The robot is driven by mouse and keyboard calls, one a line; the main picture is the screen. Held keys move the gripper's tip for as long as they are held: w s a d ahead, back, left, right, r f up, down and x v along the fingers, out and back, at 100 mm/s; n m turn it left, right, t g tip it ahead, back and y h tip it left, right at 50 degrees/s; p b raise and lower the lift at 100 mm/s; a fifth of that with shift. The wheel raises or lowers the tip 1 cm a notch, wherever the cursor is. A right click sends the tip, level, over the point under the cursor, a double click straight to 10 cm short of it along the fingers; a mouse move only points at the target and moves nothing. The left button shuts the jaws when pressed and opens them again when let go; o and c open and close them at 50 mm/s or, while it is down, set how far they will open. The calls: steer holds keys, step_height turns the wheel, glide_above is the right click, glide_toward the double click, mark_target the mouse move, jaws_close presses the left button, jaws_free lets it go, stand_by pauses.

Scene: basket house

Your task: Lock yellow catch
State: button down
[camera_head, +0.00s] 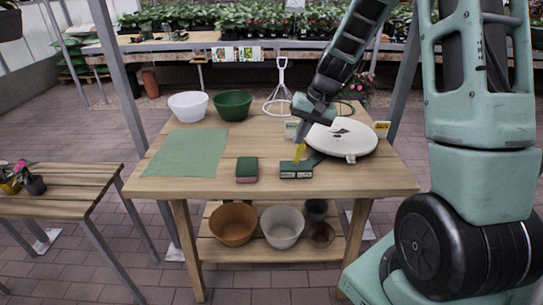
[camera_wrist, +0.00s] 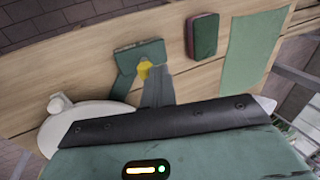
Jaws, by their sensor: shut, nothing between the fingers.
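The yellow catch (camera_head: 299,152) stands up from a dark green block (camera_head: 296,170) near the front of the wooden table. In the wrist view the yellow catch (camera_wrist: 144,69) is a small rounded piece at the edge of the green block (camera_wrist: 140,52). A green arm links this block toward a white round disc (camera_head: 345,138). My gripper (camera_head: 303,137) is shut and empty, pointing down just above the catch. In the wrist view its grey fingers (camera_wrist: 158,88) lie right beside the catch; I cannot tell whether they touch.
A green and dark red sponge-like block (camera_head: 247,169) and a green mat (camera_head: 185,153) lie to the left. A white bowl (camera_head: 188,105), a green bowl (camera_head: 233,105) and a white wire stand (camera_head: 280,90) are behind. The table front is clear.

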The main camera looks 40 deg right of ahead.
steer(key=shift+s+d+f+t+y+b, duration=0.2)
steer(key=shift+s+d+f+y+b, duration=0.15)
steer(key=shift+b, duration=0.2)
steer(key=shift+s+d+f+t+y+b, duration=0.15)
steer(key=shift+d+t+y+b, duration=0.1)
steer(key=shift+d+b, duration=0.25)
steer(key=shift+w+a+r+p, duration=0.15)
steer(key=shift+a+r+p, duration=0.2)
steer(key=shift+r+p, duration=0.15)
steer(key=shift+r+p, duration=0.65)
steer(key=shift+r, duration=0.1)
